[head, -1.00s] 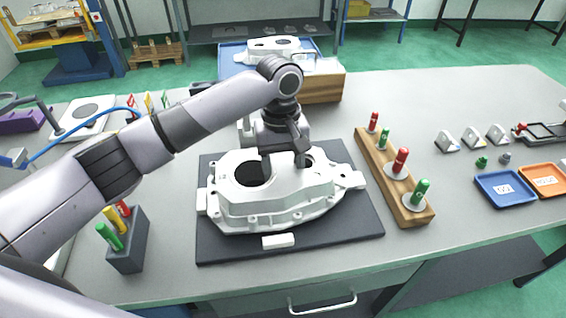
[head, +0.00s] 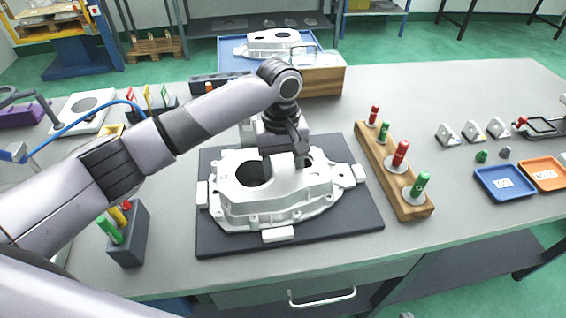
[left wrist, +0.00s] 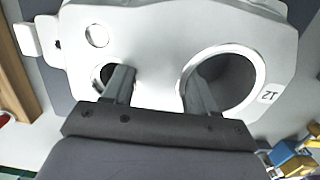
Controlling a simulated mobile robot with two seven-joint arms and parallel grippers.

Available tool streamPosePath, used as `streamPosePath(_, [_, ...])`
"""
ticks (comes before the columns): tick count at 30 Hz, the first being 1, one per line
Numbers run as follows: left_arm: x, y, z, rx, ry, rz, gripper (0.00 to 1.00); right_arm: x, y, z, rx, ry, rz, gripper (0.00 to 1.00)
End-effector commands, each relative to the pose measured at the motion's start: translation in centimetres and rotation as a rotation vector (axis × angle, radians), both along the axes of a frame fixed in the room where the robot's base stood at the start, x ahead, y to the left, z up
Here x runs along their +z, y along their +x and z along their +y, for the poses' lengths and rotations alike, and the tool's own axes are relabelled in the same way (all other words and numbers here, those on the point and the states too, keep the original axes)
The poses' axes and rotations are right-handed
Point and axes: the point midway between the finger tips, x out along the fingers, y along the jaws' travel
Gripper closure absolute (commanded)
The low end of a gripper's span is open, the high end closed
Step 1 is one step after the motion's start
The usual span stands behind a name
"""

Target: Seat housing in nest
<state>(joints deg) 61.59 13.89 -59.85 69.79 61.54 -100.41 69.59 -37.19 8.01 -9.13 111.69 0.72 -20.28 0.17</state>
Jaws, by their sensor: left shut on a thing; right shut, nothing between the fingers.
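The housing (head: 275,207) is a pale aluminium casting with a large and a smaller round opening. It sits over the dark nest plate (head: 215,242), among white locating blocks at the left (head: 202,194), front (head: 278,235) and right (head: 359,173). I cannot tell whether it is fully down. My left gripper (head: 284,160) is shut on the housing from above. In the left wrist view its fingers (left wrist: 160,90) reach into the two openings, on either side of the web of the housing (left wrist: 150,40). My right gripper is not in view.
A wooden rack (head: 393,172) with red and green handled pins stands just right of the plate. A dark holder (head: 128,236) stands at the left. A wooden box (head: 322,77) and another casting on a blue tray (head: 228,46) are behind. Bench space right of the rack is partly clear.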

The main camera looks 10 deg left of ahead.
Motion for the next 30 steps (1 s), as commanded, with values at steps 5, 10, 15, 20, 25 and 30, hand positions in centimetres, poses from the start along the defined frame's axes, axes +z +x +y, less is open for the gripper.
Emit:
streamPosePath(5, [0.2,0.1,-0.1,-0.001,-0.003,-0.003,0.13,0.0,0.0,0.0,0.0,0.0,0.0,1.0])
streamPosePath(10, [0.0,0.0,0.0,0.0,-0.001,-0.002,0.13,0.0,0.0,0.0,0.0,0.0,0.0,1.0])
streamPosePath(15, [0.1,0.0,0.0,0.001,0.001,0.003,0.13,-0.1,0.0,0.0,0.0,0.0,0.0,1.0])
streamPosePath(20, [2.4,0.3,0.1,-0.001,-0.002,-0.002,0.13,-0.3,0.0,0.0,0.0,0.0,0.0,1.0])
streamPosePath(25, [5.3,0.5,0.2,-0.001,-0.003,-0.003,0.13,-0.5,0.0,0.0,0.0,0.0,0.0,1.0])
streamPosePath(30, [6.9,0.6,0.3,0.0,-0.001,-0.002,0.13,-0.5,0.0,0.0,0.0,0.0,0.001,1.0])
